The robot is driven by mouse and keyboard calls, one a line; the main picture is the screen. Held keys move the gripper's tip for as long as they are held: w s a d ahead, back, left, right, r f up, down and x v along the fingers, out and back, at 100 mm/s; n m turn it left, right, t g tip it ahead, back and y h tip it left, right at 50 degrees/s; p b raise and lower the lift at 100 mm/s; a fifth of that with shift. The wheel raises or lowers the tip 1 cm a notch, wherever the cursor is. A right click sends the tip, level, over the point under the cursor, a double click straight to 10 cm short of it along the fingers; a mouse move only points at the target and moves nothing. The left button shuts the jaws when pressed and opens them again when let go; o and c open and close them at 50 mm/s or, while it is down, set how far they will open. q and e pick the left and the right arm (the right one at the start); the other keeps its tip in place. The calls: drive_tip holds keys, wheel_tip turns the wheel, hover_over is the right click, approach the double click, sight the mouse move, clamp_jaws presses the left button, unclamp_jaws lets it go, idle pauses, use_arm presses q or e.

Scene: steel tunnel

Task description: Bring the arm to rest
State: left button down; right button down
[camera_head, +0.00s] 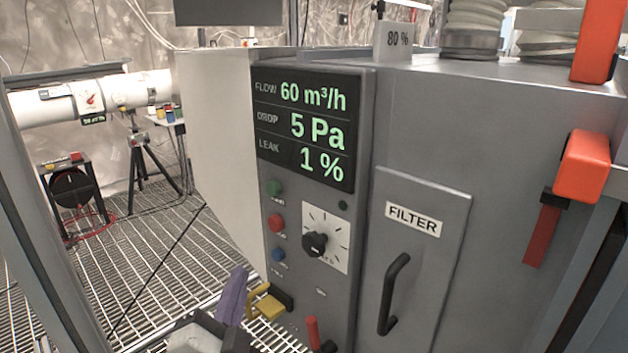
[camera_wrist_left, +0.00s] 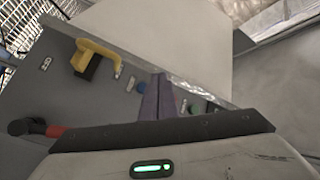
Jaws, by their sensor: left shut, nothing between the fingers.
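My left gripper (camera_head: 237,274) is low in the head view, in front of the lower left part of the grey cabinet (camera_head: 425,125). Its purple fingers are closed together with nothing between them. I cannot tell whether the fingertips touch the panel. A yellow handle (camera_head: 264,304) is just right of the fingers in the head view; it also shows in the left wrist view (camera_wrist_left: 98,50). My right gripper is not in view.
The cabinet has a lit display (camera_head: 305,128), a dial (camera_head: 315,244), a filter door (camera_head: 412,255) with a black handle, and a red lever (camera_head: 313,332) low down. Orange blocks (camera_head: 582,166) stick out at right. Open grating floor (camera_head: 150,270) lies left, with a tripod (camera_head: 146,165) beyond.

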use_arm(q)
drive_tip(key=s+f+n+g+h, duration=0.1)
drive_tip(key=s+f+n+g, duration=0.3)
drive_tip(key=f, duration=0.8)
drive_tip(key=s+f+g+h, duration=0.1)
drive_tip(key=s+f+g, duration=0.1)
drive_tip(key=s+f, duration=0.65)
drive_tip(key=s+f+n+g+h, duration=0.1)
drive_tip(key=s+f+n+g, duration=0.2)
drive_tip(key=s+f, duration=0.7)
wheel_tip(320, 180, down, 5)
drive_tip(key=shift+s+r+n+g+h, duration=0.25)
drive_tip(key=shift+n+g+h, duration=0.15)
drive_tip(key=shift+g, duration=0.3)
